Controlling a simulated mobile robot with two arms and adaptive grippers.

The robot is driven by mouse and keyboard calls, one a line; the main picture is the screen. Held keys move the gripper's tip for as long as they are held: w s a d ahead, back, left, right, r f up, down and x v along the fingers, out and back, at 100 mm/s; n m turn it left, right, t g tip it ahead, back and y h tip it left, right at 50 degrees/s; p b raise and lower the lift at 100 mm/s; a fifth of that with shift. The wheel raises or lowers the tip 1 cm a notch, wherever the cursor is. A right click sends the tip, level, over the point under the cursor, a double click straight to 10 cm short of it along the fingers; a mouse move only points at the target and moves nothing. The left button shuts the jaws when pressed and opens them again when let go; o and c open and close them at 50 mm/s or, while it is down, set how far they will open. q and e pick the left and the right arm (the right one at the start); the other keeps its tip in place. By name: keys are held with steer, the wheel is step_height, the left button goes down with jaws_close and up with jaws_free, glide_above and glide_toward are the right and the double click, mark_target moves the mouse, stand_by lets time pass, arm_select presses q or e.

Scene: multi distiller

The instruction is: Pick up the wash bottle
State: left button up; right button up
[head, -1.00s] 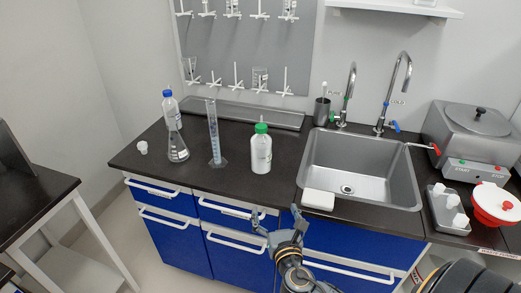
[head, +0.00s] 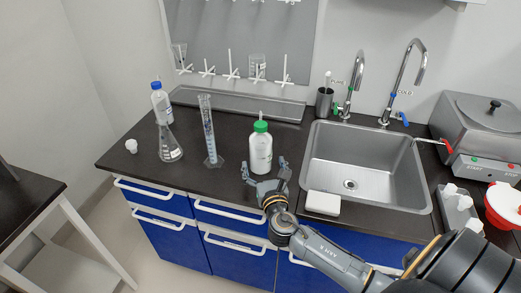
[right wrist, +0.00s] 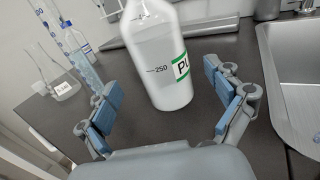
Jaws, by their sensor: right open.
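The wash bottle (head: 261,152) is white with a green cap and stands upright on the dark counter, left of the sink. In the right wrist view the bottle (right wrist: 158,62) rises just ahead, with a green-edged label and a 250 mark; its top is cut off. My right gripper (head: 265,171) is open at the near side of the bottle. In the wrist view its blue-padded fingers (right wrist: 163,101) are spread to either side of the bottle's lower part, with the bottle slightly beyond them and no clear contact. My left gripper is not in view.
A graduated cylinder (head: 208,135), a conical flask (head: 168,150) and a blue-capped bottle (head: 160,103) stand to the left. A white block (head: 322,203) lies by the front of the sink (head: 350,150). Bare counter (head: 227,180) lies left of the gripper.

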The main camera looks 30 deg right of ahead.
steer(key=shift+w+d, duration=0.15)
steer(key=shift+w, duration=0.2)
steer(key=shift+w+d, duration=0.15)
steer(key=shift+w, duration=0.15)
steer(key=x, duration=0.4)
steer(key=shift+w+d+p, duration=0.1)
steer(key=shift+w+p, duration=0.05)
steer(key=shift+p, duration=0.2)
steer(key=shift+w, duration=0.1)
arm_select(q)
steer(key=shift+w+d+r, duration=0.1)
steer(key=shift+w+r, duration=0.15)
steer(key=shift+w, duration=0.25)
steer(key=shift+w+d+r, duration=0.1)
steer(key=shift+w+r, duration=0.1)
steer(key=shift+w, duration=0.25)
arm_select(e)
steer(key=shift+r, duration=0.15)
steer(key=c, duration=1)
